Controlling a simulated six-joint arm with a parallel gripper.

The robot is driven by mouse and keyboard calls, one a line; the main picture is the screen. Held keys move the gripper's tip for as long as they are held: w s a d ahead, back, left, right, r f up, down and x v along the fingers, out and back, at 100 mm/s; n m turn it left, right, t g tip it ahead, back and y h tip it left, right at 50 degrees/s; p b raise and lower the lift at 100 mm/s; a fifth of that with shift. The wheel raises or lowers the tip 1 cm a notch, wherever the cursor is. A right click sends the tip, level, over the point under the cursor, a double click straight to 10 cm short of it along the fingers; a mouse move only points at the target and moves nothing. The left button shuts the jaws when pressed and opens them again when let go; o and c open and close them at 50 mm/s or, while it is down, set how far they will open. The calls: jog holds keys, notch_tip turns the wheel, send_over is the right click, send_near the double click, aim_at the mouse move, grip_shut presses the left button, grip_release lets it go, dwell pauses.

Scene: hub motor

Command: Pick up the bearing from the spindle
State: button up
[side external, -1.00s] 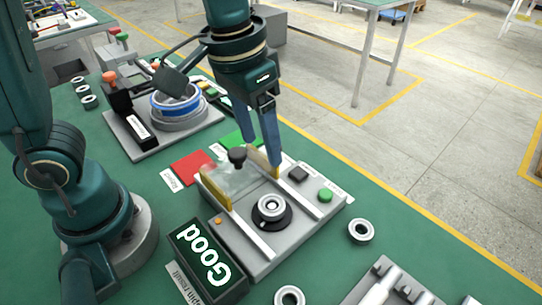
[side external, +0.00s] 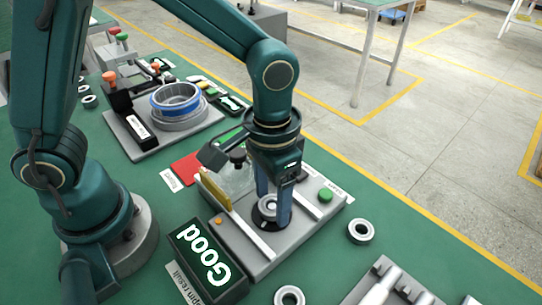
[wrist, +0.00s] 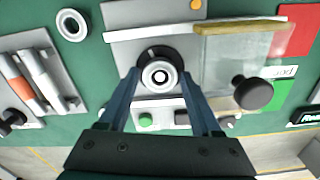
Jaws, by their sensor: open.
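The bearing (side external: 269,204) is a small silver ring seated on the dark round spindle (side external: 259,219) of the grey test fixture. In the wrist view the fingers of my gripper (wrist: 160,78) flank the bearing, with gaps visible. Whether the tips touch it cannot be told.
A clear cover with a black knob (wrist: 253,93) stands open beside the spindle. A display reading "Good" (side external: 202,253) is at the front left. Loose bearings (side external: 361,231) lie on the green table. A green button (side external: 326,195) is at the fixture's right.

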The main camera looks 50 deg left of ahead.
grip_shut()
